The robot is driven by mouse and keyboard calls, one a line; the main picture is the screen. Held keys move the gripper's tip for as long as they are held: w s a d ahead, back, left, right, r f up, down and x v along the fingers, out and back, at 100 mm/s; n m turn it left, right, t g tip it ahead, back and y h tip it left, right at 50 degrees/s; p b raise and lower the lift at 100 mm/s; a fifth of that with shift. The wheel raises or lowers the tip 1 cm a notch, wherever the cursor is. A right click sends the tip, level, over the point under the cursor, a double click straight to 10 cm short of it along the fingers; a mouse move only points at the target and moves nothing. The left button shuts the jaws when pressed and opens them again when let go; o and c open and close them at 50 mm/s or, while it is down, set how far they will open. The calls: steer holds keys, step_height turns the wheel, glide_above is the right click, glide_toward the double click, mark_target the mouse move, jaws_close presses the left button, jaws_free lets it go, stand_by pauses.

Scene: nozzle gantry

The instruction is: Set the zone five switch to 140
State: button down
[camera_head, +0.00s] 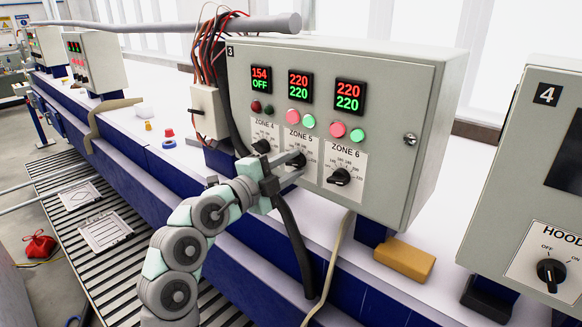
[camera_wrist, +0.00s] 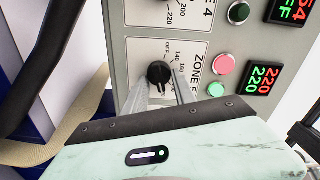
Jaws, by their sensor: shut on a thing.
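The zone five switch (camera_head: 297,159) is a black rotary knob on a white dial plate, in the middle of the grey control box marked 3. In the wrist view the same knob (camera_wrist: 157,72) sits among printed marks including OFF and 140. Its exact pointer setting is hard to read. The zone five display (camera_head: 300,86) reads 220 over 220. My gripper (camera_head: 290,170) reaches the knob from the lower left. In the wrist view my gripper's two fingers (camera_wrist: 164,86) are on either side of the knob, shut on it and hiding part of it.
The zone 4 knob (camera_head: 262,146) and zone 6 knob (camera_head: 341,177) are close on either side. A black cable (camera_head: 292,235) hangs below the box near my gripper. The box marked 4 (camera_head: 538,190), with a HOOD knob (camera_head: 551,271), stands at the right. A yellow block (camera_head: 404,259) lies below.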

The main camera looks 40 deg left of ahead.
steer(key=n+b, duration=0.2)
steer(key=shift+a+f+b, duration=0.1)
steer(key=shift+b, duration=0.3)
steer(key=n+b, duration=0.2)
steer(key=n, duration=0.2)
steer(key=n+b, duration=0.1)
steer(key=shift+a+r+n, duration=0.1)
steer(key=shift+r+n, duration=0.1)
steer(key=shift+n, duration=0.2)
steer(key=n, duration=0.3)
steer(key=shift+r+n, duration=0.1)
steer(key=shift+n, duration=0.2)
steer(key=n+p, duration=0.1)
steer(key=n, duration=0.3)
steer(key=n+p, duration=0.2)
steer(key=n, duration=0.2)
steer(key=n+p, duration=0.2)
steer(key=n, duration=0.2)
steer(key=shift+a, duration=0.3)
